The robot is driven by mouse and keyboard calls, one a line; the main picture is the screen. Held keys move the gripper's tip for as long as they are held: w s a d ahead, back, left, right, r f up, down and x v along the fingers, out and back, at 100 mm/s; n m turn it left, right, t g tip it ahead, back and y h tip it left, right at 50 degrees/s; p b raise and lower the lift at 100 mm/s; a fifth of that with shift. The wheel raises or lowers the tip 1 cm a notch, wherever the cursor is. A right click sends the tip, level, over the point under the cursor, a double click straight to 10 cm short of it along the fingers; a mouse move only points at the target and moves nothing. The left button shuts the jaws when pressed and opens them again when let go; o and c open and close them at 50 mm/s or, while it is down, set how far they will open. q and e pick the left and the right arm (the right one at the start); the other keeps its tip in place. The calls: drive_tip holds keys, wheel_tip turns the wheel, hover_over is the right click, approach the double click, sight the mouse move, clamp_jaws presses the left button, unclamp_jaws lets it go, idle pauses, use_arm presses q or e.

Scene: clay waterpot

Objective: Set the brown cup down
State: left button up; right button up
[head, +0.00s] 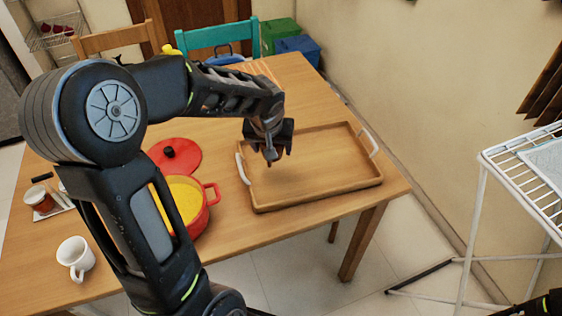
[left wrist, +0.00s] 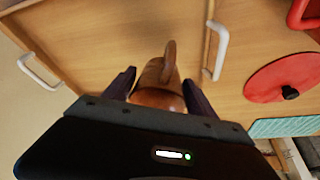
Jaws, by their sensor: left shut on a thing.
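My left gripper (head: 270,153) is over the left half of the wooden tray (head: 325,200). In the left wrist view its two fingers stand on either side of the brown cup (left wrist: 155,78), and it is shut on the cup. The cup's handle points away from the gripper, toward the tray floor side of the picture. In the head view the cup is hidden by or lost against the dark gripper. I cannot tell whether the cup touches the tray. The tray has white handles at both ends and looks otherwise empty. My right gripper is not in view.
A white rack (head: 510,170) stands off to the right.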

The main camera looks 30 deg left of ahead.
sight(273, 172)
use_arm(q)
drive_tip(key=shift+f, duration=1.15)
drive_tip(key=shift+f, duration=1.85)
drive_tip(key=shift+b, duration=0.3)
drive_tip(key=shift+f, duration=0.2)
drive_tip(key=o, duration=1.5)
drive_tip(key=shift+r, duration=0.1)
